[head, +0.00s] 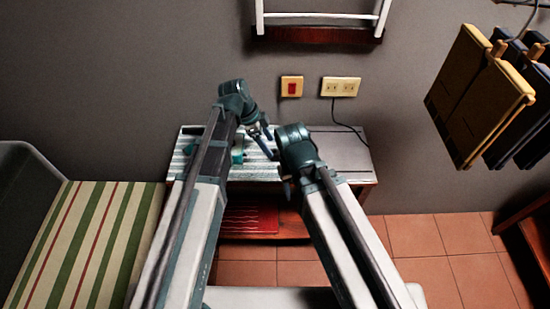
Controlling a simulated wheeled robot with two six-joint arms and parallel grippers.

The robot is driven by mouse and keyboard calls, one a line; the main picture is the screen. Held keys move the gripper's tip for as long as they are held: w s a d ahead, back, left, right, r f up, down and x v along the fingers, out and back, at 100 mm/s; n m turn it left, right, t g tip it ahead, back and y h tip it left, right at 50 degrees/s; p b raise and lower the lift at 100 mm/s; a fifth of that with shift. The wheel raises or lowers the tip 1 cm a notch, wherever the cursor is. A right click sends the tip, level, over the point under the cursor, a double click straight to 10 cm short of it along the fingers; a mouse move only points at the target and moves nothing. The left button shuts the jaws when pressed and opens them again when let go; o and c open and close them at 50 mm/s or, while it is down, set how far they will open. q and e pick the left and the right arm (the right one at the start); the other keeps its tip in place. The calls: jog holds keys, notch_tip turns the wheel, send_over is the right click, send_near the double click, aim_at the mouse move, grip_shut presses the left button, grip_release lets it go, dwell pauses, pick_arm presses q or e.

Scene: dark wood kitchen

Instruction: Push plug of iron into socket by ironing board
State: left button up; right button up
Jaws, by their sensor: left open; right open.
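A cream socket plate (341,87) with two outlets is on the grey wall behind the small table. A thin dark cord (352,128) runs from the plate's lower left edge down to the table's right side. I cannot make out a separate plug. My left gripper (266,143) is open above the table, below and left of the sockets. My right gripper (288,187) is open near the table's front edge, lower in the picture. A small teal thing (238,153) is on or above the table, partly behind my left arm; I cannot tell if it is the iron.
The table (345,153) has a clear right side. A red switch (291,87) is left of the sockets. A striped padded surface (80,235) lies at left. Yellow and dark hanging items (480,95) are at right. A white-framed rack (318,20) is above. Tiled floor (440,245) shows front right.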

aim_at(273, 152)
pick_arm(q)
jog(key=b+x, duration=0.5)
jog(key=shift+a+f, duration=0.15)
jog(key=shift+f, duration=0.1)
jog(key=shift+r, duration=0.15)
grip_shut()
dwell(0.4)
